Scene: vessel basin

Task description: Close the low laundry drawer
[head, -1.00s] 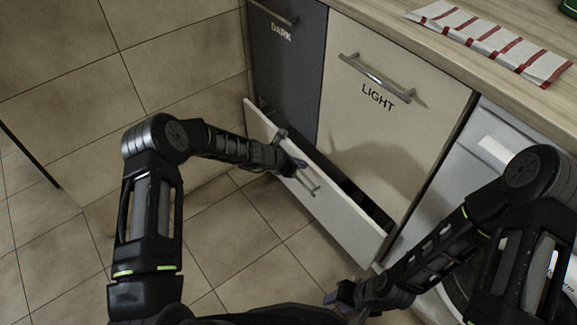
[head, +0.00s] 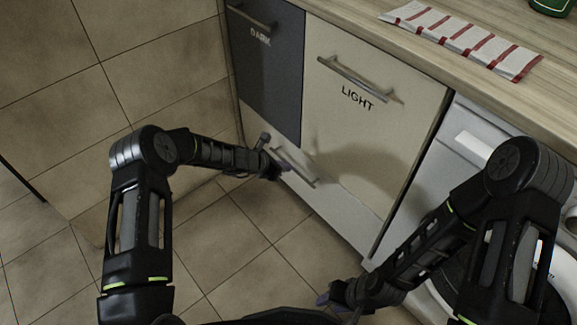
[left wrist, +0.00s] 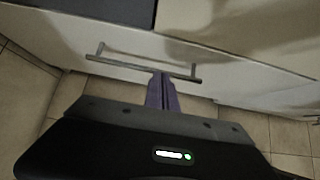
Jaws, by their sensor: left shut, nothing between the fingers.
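The low laundry drawer (head: 330,212) is a white front at floor level below the DARK and LIGHT doors. No gap shows above it in the head view, and its front looks level with the doors. Its bar handle (head: 297,168) also shows in the left wrist view (left wrist: 140,67). My left gripper (head: 284,166) is at the drawer front beside the handle. In the left wrist view its purple fingers (left wrist: 162,90) are together and empty, pointing at the handle; whether they touch it I cannot tell. My right gripper (head: 326,298) is low over the floor, away from the drawer; its fingers are too small to read.
The grey DARK door (head: 266,75) and the cream LIGHT door (head: 375,130) are above the drawer. A washing machine (head: 465,160) stands to the right. A striped towel (head: 460,38) lies on the counter. The tiled floor (head: 255,265) before the drawer is clear.

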